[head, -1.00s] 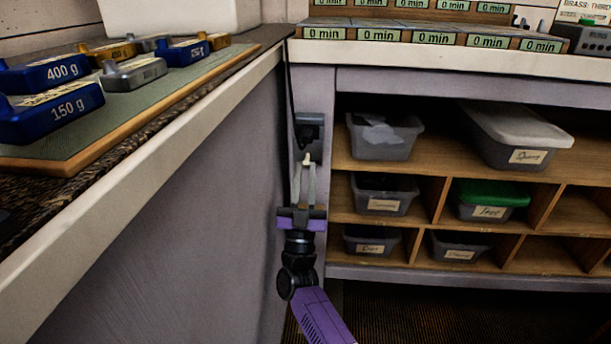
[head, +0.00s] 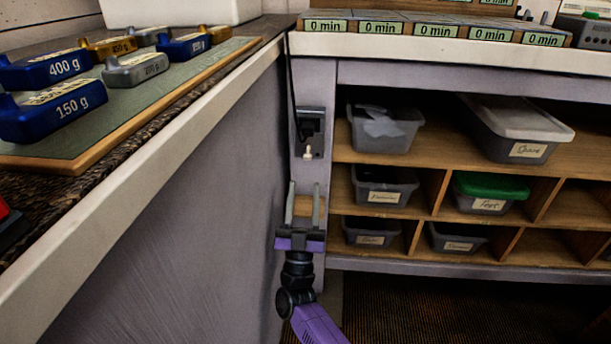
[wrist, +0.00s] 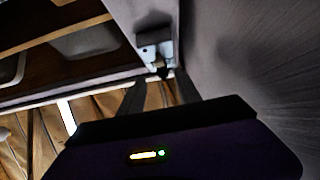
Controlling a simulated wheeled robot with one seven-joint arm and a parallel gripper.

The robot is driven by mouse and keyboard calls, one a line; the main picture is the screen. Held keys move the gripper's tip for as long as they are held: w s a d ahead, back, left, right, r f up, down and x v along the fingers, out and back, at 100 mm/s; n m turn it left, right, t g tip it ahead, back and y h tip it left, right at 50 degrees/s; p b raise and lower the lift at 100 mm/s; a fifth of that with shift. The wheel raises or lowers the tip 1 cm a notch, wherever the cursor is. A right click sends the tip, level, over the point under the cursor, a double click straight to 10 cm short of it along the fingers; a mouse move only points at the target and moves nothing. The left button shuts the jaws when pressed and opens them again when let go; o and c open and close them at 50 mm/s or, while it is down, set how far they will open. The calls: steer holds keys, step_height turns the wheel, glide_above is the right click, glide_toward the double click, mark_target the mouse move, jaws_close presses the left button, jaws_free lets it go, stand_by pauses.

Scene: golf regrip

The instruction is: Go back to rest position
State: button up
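My gripper (head: 304,205) shows in the head view in front of the narrow end panel of the shelf unit, in the corner between the two benches. Its two fingers point up and stand apart, with nothing seen between them. A small pale switch or knob (head: 308,153) sits on the panel just above the fingertips, apart from them. A dark box (head: 311,122) is fixed above it. In the wrist view, the fingers (wrist: 152,95) reach up past the dark gripper body, near a pale fitting (wrist: 155,52) on the panel.
The left bench (head: 150,130) carries a green mat (head: 205,75) with several labelled weights. The shelf unit (head: 420,178) at right holds several grey bins, one with a green lid (head: 490,185). Timers (head: 380,27) line the bench above. The floor (head: 430,310) below looks clear.

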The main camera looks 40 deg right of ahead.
steer(key=shift+v, duration=0.8)
steer(key=s+a+f+n+t+y, duration=0.2)
steer(key=s+a+f+n+y, duration=0.3)
steer(key=s+y, duration=0.4)
steer(key=s+a+f+n+t+y, duration=0.3)
steer(key=s+a+f+n+y, duration=0.25)
steer(key=s+y, duration=0.3)
steer(key=s+a+r+g+y, duration=0.2)
steer(key=s+a+g, duration=0.25)
steer(key=s, duration=0.55)
steer(key=s+a+r+g+y, duration=0.3)
steer(key=s+a, duration=0.2)
steer(key=s, duration=0.4)
step_height(320, 180, up, 36)
steer(key=p, duration=3.6)
steer(key=shift+a+r, duration=0.2)
steer(key=shift+a, duration=0.05)
